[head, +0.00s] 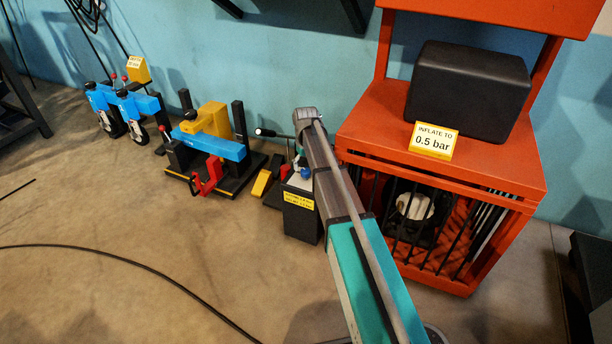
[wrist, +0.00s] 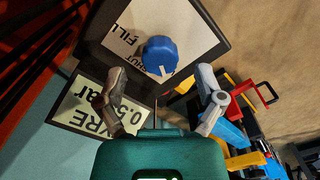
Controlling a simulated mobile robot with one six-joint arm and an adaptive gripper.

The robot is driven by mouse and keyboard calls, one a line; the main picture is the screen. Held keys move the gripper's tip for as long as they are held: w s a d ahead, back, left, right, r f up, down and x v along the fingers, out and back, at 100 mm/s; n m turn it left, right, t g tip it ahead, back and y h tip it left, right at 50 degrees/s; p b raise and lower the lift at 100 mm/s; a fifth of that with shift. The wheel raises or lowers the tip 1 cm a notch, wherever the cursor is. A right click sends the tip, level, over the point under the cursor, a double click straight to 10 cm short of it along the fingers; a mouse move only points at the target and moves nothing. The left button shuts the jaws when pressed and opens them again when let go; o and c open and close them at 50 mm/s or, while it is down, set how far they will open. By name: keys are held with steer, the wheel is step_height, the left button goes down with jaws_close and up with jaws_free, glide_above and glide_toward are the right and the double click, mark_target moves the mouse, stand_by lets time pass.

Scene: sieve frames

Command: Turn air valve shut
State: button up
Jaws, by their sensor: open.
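The air valve's blue knob (wrist: 160,54) shows in the wrist view, with a white mark on its lower edge. It sits on a dark-edged panel (wrist: 205,45) with a white plate lettered "FILL" and "SHUT", partly covered by the knob. My gripper (wrist: 160,76) is open, one finger to each side below the knob in the picture; the fingers look apart from it. In the head view, a dark box with a yellow label (head: 299,200) stands beside my arm, which hides part of it. My fingers cannot be made out there.
A red cage (head: 440,177) stands at right, bearing a black block (head: 468,92) and an "INFLATE TO 0.5 bar" sign (head: 435,140). A blue-and-yellow fixture (head: 215,145) stands at left. A black cable (head: 130,262) crosses the otherwise clear front floor.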

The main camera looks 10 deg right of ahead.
steer(key=shift+f+b, duration=1)
steer(key=shift+f, duration=0.25)
steer(key=c, duration=1.1)
steer(key=shift+c, duration=0.2)
steer(key=shift+m, duration=0.3)
steer(key=m, duration=0.5)
steer(key=shift+m, duration=0.4)
steer(key=m, duration=0.5)
steer(key=shift+a, duration=0.15)
steer(key=shift+m, duration=0.3)
